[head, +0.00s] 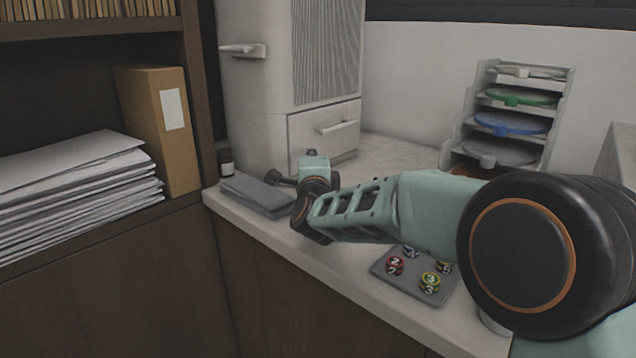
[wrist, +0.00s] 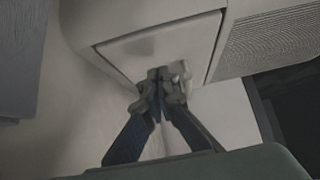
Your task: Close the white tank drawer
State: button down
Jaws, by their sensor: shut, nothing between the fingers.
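The white tank drawer (head: 308,138) is the lower front panel of the tall white machine (head: 262,100), with a bar handle (head: 336,127) on its face. Its face looks about flush with the housing in the head view; a thin dark seam shows around it in the wrist view (wrist: 145,48). My gripper (wrist: 159,76) is shut and empty, its fingertips in front of the drawer face beside the handle (wrist: 182,74). I cannot tell whether they touch. In the head view my wrist is low in front of the machine and the fingertips are not clear.
A grey tray (head: 383,266) of numbered pucks is under my arm. A disc rack (head: 470,127) stands at the right. Counter right of the machine is clear.

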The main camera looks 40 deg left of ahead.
jog(key=p+v, duration=0.1)
jog(key=v, duration=0.9)
jog(key=shift+d, duration=0.4)
